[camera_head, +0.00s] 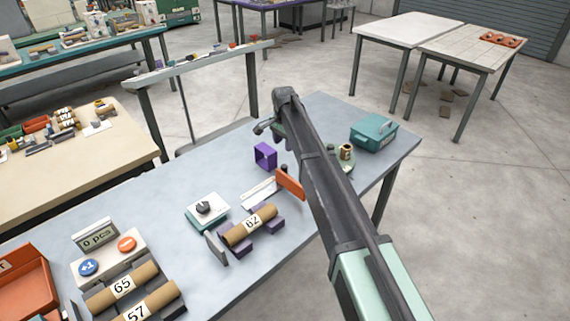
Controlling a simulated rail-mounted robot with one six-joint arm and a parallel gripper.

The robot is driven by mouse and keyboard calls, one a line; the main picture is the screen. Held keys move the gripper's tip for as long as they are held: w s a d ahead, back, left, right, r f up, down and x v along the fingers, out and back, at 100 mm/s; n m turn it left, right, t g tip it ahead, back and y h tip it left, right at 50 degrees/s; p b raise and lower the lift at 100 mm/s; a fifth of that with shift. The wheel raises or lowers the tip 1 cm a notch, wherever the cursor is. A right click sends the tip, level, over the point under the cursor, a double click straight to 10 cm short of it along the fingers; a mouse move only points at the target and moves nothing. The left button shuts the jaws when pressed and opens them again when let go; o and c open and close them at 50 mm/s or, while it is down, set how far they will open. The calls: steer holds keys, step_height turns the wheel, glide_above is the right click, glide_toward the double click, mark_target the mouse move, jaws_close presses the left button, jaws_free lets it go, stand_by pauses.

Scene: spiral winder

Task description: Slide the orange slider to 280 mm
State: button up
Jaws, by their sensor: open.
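The orange slider (290,184) is an upright orange plate near the middle of the table. It stands at the far right end of a pale scale strip (258,191), just left of my dark arm. The scale marks are too small to read. My gripper (288,143) is at the far end of my arm, above the table and beyond the slider. It is open, mostly hidden behind the arm, and apart from the slider. A brown tube marked 62 (262,217) lies on purple supports (270,211) in front of the scale, with a grey end plate (216,248) at its left.
A purple open box (265,155) and a white-topped teal unit with a black knob (206,208) stand nearby. A teal case (373,133) is at the right. Tubes 65 (123,285) and 57 (138,313), a counter with buttons (108,260), and an orange bin (24,285) are lower left.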

mark_target(284, 165)
step_height(284, 165, down, 10)
steer(key=b, duration=0.9)
steer(key=shift+f, duration=0.1)
steer(key=shift+r, duration=0.2)
jaws_close()
